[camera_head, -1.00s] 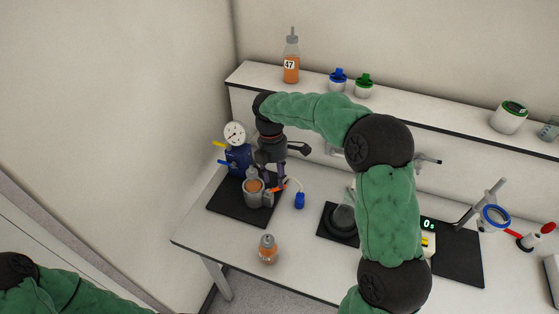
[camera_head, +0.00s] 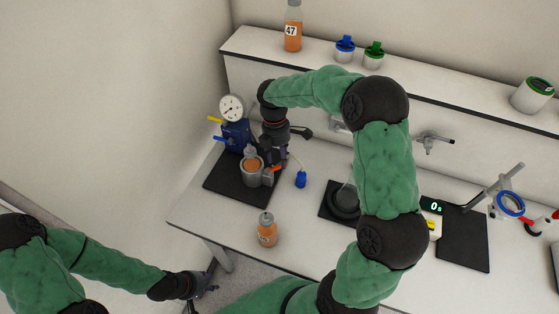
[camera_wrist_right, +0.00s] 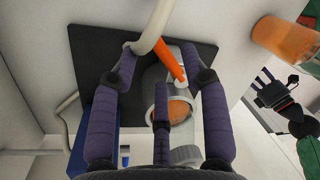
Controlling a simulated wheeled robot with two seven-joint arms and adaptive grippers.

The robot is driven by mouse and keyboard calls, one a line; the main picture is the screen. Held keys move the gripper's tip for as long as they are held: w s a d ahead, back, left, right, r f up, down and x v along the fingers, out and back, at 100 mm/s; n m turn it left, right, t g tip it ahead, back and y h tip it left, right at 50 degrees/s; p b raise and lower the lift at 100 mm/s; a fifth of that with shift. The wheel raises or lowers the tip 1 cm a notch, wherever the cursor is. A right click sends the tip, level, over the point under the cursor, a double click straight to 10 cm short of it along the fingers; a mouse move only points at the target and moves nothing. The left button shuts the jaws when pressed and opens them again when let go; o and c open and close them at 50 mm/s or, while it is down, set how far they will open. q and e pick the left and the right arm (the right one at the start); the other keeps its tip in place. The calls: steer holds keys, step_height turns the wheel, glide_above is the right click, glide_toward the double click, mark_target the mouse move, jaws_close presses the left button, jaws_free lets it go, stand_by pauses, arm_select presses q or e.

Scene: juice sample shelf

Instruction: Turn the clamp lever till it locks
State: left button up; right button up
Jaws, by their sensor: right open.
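The orange clamp lever (camera_head: 279,168) sticks out beside the grey clamp cup (camera_head: 248,178) on the black base plate at the left of the bench. It also shows in the right wrist view (camera_wrist_right: 170,62), lying between my fingers. A bottle with orange liquid (camera_head: 251,161) stands in the cup. My right gripper (camera_head: 273,164) is open, pointing down at the lever; in the wrist view its fingers (camera_wrist_right: 165,68) spread on both sides of the lever. I cannot tell whether they touch it. My left gripper (camera_head: 201,286) is low at the bench's front left, away from the clamp.
A blue unit with a round gauge (camera_head: 232,107) stands behind the clamp. A loose orange bottle (camera_head: 267,230) stands near the front edge. A blue bulb (camera_head: 300,179) lies right of the clamp. My right arm crosses above the bench. The shelf (camera_head: 420,103) runs behind.

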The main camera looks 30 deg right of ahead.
steer(key=shift+s+f, duration=0.15)
steer(key=shift+f, duration=0.7)
jaws_close()
steer(key=shift+a, duration=0.1)
